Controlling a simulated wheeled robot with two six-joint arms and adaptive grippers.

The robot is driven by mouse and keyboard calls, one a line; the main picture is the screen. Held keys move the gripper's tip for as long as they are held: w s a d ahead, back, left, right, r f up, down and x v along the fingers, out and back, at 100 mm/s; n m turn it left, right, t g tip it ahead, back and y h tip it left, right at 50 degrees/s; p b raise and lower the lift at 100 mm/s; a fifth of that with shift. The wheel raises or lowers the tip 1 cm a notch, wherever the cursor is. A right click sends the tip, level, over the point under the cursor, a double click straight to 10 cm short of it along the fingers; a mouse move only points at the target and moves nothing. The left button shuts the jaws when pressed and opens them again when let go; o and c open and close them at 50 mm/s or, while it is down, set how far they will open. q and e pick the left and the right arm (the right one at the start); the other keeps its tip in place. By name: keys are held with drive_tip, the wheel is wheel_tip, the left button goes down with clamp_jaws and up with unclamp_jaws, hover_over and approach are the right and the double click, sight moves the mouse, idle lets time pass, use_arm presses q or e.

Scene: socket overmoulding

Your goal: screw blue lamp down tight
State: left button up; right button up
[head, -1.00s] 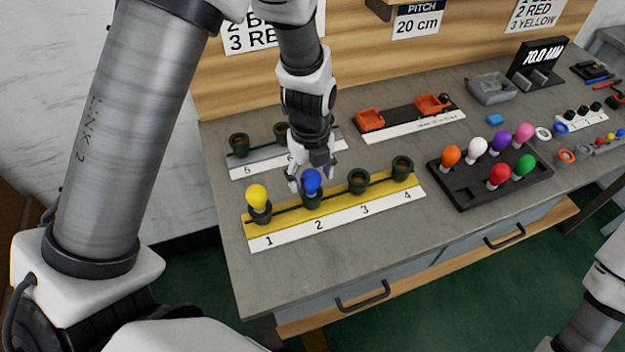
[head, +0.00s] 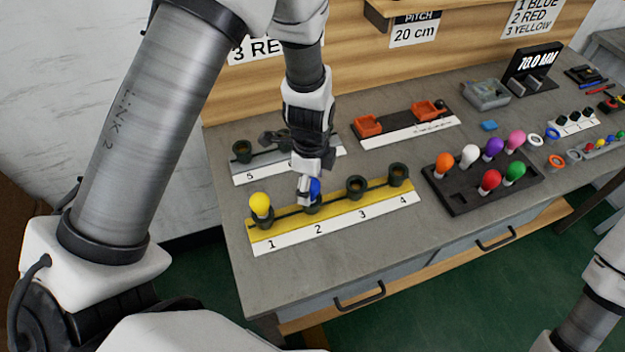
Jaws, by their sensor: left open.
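The blue lamp (head: 315,187) stands in socket 2 (head: 313,206) of the yellow strip (head: 337,203). My left gripper (head: 307,190) is open and low over the blue lamp, with a finger in front of it. It hides much of the lamp, and I cannot tell whether the fingers touch it or how deep the lamp sits. A yellow lamp (head: 260,204) stands in socket 1. Socket 3 (head: 356,187) and socket 4 (head: 398,175) are empty. Part of my right arm shows at the lower right, but its gripper is out of view.
Behind is a grey strip (head: 252,170) with dark sockets, partly hidden by my left arm. A black tray (head: 470,200) to the right holds several coloured lamps. Orange parts (head: 368,125) lie on a rack at the back. The tabletop in front of the yellow strip is clear.

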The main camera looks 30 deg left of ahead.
use_arm(q)
drive_tip(key=n+p, duration=0.2)
drive_tip(key=n, duration=0.2)
drive_tip(key=shift+r, duration=0.2)
drive_tip(key=shift+f+n+p, duration=0.15)
drive_tip(key=shift+n+p, duration=0.15)
drive_tip(key=shift+n, duration=0.2)
drive_tip(key=n+p, duration=0.2)
drive_tip(key=n, duration=0.1)
drive_tip(key=shift+r, duration=0.25)
drive_tip(key=shift+f+n+p, duration=0.2)
drive_tip(key=shift+n+p, duration=0.25)
drive_tip(key=shift+n, duration=0.55)
drive_tip(key=shift+s+r+n+p, duration=0.1)
drive_tip(key=shift+r+n+p, duration=0.1)
drive_tip(key=shift+n+p, duration=0.6)
drive_tip(key=shift+f+n+p, duration=0.1)
drive_tip(key=shift+n+p, duration=0.2)
drive_tip(key=shift+n, duration=0.6)
drive_tip(key=shift+f+n, duration=0.15)
drive_tip(key=shift+n, duration=0.15)
drive_tip(key=shift+f, duration=0.1)
